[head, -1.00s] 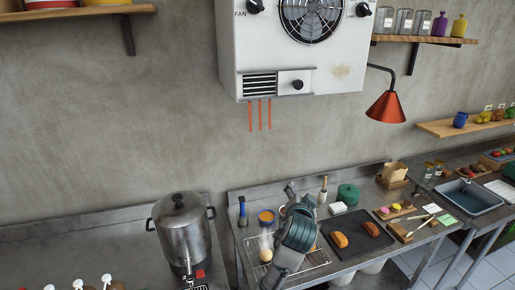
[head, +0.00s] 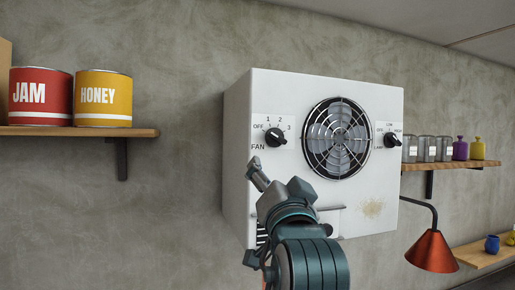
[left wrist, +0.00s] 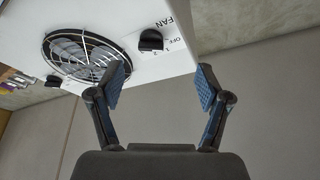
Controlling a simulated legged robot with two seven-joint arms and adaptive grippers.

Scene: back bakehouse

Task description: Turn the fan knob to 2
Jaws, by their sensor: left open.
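The black fan knob (head: 275,137) is on the left of the white unit's front, above the word FAN, inside a dial marked OFF, 1, 2 and 3. I cannot tell surely which mark it points at. My left gripper (head: 253,212) is open and empty, below the knob and apart from it in the head view. In the left wrist view, the open fingers (left wrist: 160,85) stand wide apart with blue pads, and the knob (left wrist: 151,40) shows beyond them, above the gap between the tips. My right gripper is not in view.
The white unit (head: 237,150) has a round fan grille (head: 337,138) and a second knob (head: 391,140) further right. A shelf (head: 60,131) with jam and honey tins is on the left. A red lamp (head: 432,252) hangs at the lower right.

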